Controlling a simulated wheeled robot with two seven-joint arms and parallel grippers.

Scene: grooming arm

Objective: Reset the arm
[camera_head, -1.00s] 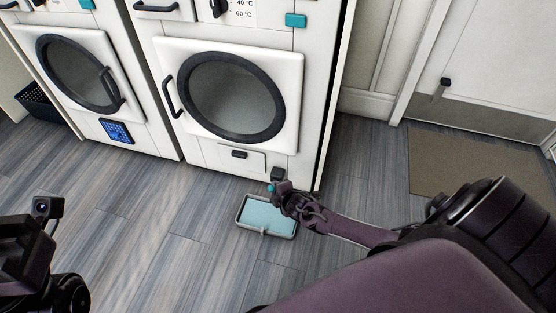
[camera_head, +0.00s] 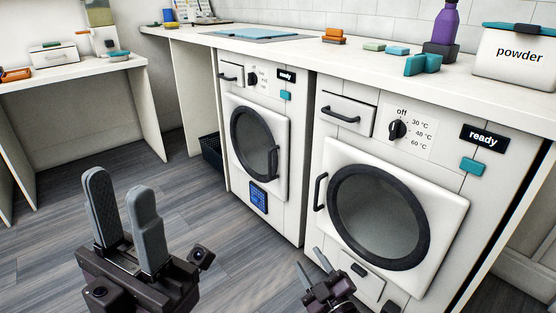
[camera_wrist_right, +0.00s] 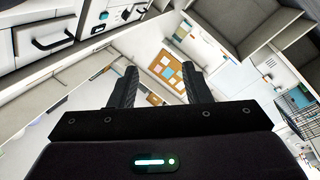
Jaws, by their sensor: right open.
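My left gripper (camera_head: 118,188) is at the lower left of the head view, pointing up. Its two grey fingers stand apart with nothing between them. My right gripper (camera_head: 312,260) is at the bottom centre of the head view, in front of the right machine's lower part. In the right wrist view my right gripper (camera_wrist_right: 159,72) has its dark fingers spread and empty. That wrist view is tilted, with a cork board seen beyond the fingers.
Two white front-loading machines, the left (camera_head: 258,150) and right (camera_head: 378,218), have shut doors. The counter (camera_head: 290,48) above holds a powder box (camera_head: 514,60), a purple bottle (camera_head: 444,30) and small blocks. A side table (camera_head: 75,70) stands left. Open floor (camera_head: 215,225) lies between.

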